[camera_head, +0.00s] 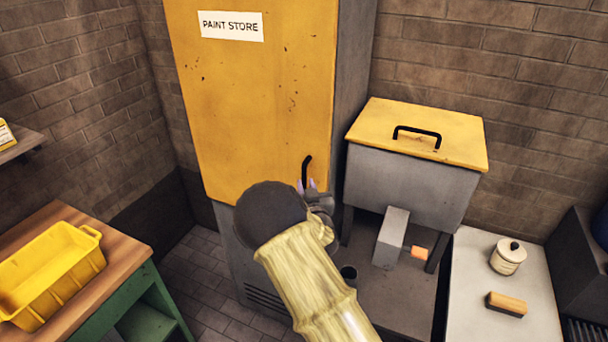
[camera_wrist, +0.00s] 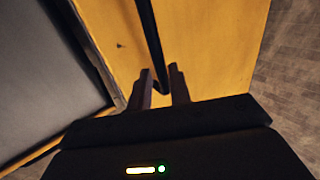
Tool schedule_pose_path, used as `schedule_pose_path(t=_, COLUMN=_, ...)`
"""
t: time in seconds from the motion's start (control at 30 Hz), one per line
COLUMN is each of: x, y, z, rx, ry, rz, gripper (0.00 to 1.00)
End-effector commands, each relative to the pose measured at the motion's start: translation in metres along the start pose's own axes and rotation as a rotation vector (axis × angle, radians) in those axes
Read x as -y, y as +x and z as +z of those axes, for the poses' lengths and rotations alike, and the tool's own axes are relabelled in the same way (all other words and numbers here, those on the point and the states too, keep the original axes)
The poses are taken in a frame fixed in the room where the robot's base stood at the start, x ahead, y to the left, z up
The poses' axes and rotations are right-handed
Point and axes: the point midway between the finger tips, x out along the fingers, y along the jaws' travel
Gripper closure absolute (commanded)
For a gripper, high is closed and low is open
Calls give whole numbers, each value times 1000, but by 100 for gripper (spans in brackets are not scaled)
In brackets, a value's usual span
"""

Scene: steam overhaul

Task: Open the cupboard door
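The yellow cupboard door (camera_head: 255,110), labelled "PAINT STORE", looks shut on its tall grey cupboard (camera_head: 352,80). Its black bar handle (camera_head: 306,170) is upright near the door's lower right edge. My gripper (camera_head: 306,186) is at the handle's lower end, partly hidden behind my wrist. In the wrist view, my two fingers (camera_wrist: 162,85) stand close together, one on each side of the black handle (camera_wrist: 152,35), in front of the yellow door (camera_wrist: 215,50). The narrow gap looks closed around the bar, though full contact is hard to see.
A grey bin with a yellow lid (camera_head: 430,125) stands right of the cupboard. A wooden-topped bench (camera_head: 118,240) with a yellow tray (camera_head: 50,275) is at the left. A pale counter (camera_head: 490,260) with a jar (camera_head: 508,257) is at the right. Tiled floor (camera_head: 200,275) shows between bench and cupboard.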

Motion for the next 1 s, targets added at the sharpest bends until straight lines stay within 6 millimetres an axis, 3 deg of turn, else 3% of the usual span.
schedule_pose_path(t=0.3, x=-1, y=36, z=-1, rx=1, ry=0, rz=1, gripper=80)
schedule_pose_path(t=0.67, x=0, y=41, z=0, rx=0, ry=0, rz=1, gripper=80)
schedule_pose_path(t=0.8, x=0, y=41, z=0, rx=0, ry=0, rz=1, gripper=100)
schedule_pose_path(t=1.0, x=0, y=41, z=0, rx=0, ry=0, rz=1, gripper=100)
